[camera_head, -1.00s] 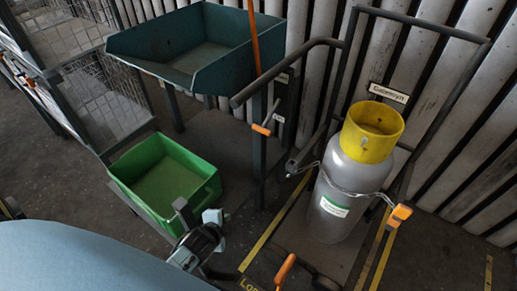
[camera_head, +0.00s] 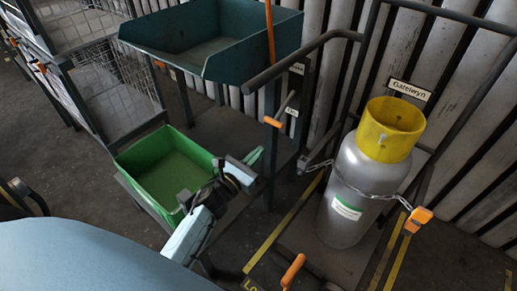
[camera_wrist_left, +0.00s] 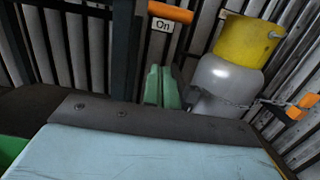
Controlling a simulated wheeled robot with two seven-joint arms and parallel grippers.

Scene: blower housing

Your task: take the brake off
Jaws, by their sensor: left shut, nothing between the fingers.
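A lever with an orange grip (camera_head: 273,122) is on the dark post beside the blue-green tray, beside a small "On" label (camera_head: 292,112). In the left wrist view the orange grip (camera_wrist_left: 170,12) is at the top edge, with the "On" label (camera_wrist_left: 162,26) just below it. My left gripper (camera_head: 254,156) is shut and empty, below the lever and apart from it. Its green fingers (camera_wrist_left: 162,88) point toward the post in the wrist view. A label higher on the post (camera_head: 297,68) is too small to read surely. My right gripper is not in view.
A grey gas bottle with a yellow collar (camera_head: 390,130) stands chained on a trolley to the right. A second orange handle (camera_head: 293,270) is low in front. A green bin (camera_head: 165,165) sits left of my gripper, below the blue-green tray (camera_head: 215,50). A trolley rail (camera_head: 305,58) passes above the lever.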

